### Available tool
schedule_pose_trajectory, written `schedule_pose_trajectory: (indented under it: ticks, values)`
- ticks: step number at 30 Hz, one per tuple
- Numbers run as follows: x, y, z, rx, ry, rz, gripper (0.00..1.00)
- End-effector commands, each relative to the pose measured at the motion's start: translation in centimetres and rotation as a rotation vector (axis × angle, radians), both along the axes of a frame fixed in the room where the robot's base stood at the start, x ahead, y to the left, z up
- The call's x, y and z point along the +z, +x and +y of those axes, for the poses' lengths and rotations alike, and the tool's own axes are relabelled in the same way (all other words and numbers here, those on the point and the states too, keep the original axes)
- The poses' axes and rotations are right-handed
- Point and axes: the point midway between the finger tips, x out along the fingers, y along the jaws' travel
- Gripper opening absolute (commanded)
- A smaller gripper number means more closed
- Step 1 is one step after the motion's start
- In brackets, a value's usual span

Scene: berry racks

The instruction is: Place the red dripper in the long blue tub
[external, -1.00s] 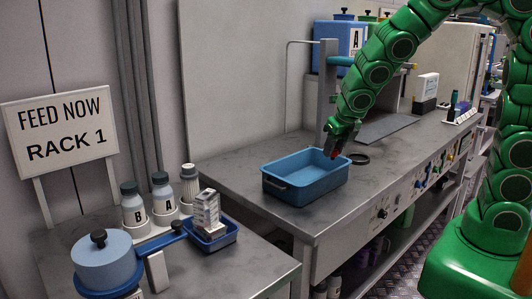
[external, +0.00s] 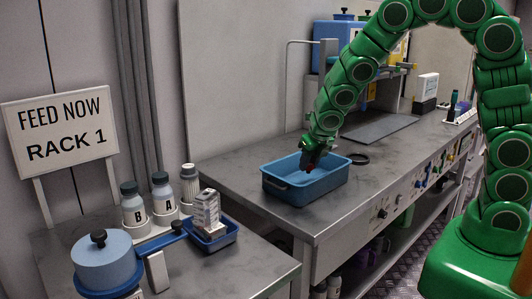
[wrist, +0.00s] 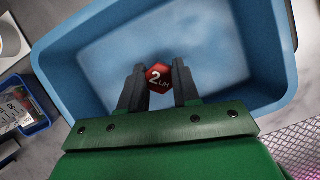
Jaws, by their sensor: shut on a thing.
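The red dripper (wrist: 158,76), marked "2 L/H", is between the two dark fingers of my gripper (wrist: 158,88) in the wrist view. My gripper is shut on it. In the external view my gripper (external: 313,162) hangs over the long blue tub (external: 290,191), with a bit of the red dripper (external: 310,169) showing at the fingertips. The tub also fills much of the wrist view, and its rim (wrist: 55,62) surrounds the dripper there. The tub's visible floor is bare. The exact height of the dripper above that floor is hard to tell.
A smaller blue tray (external: 222,241) with a white stacked item stands on the left table, near bottles A (external: 162,196) and B (external: 133,207) and a blue lidded pot (external: 106,264). A black ring (external: 358,158) lies right of the tub. The bench front edge is close to the tub.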

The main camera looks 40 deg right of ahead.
Motion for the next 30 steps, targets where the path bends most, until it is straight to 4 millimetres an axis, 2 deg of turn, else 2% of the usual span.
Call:
schedule_pose_trajectory:
  ticks: [8, 12, 15, 27, 28, 30]
  values:
    - [-1.0, 0.7, 0.1, -0.001, -0.002, 0.001, 0.0]
    - [-3.0, 0.5, 0.0, 0.0, -0.005, 0.007, 0.0]
    - [-3.8, 0.5, 0.1, 0.0, -0.002, 0.005, 0.0]
    - [-4.1, 0.5, 0.1, -0.001, -0.001, 0.002, 0.0]
    - [-4.1, 0.6, 0.1, -0.001, -0.001, 0.002, 0.34]
    - [-4.1, 0.6, 0.1, 0.0, 0.0, 0.002, 0.45]
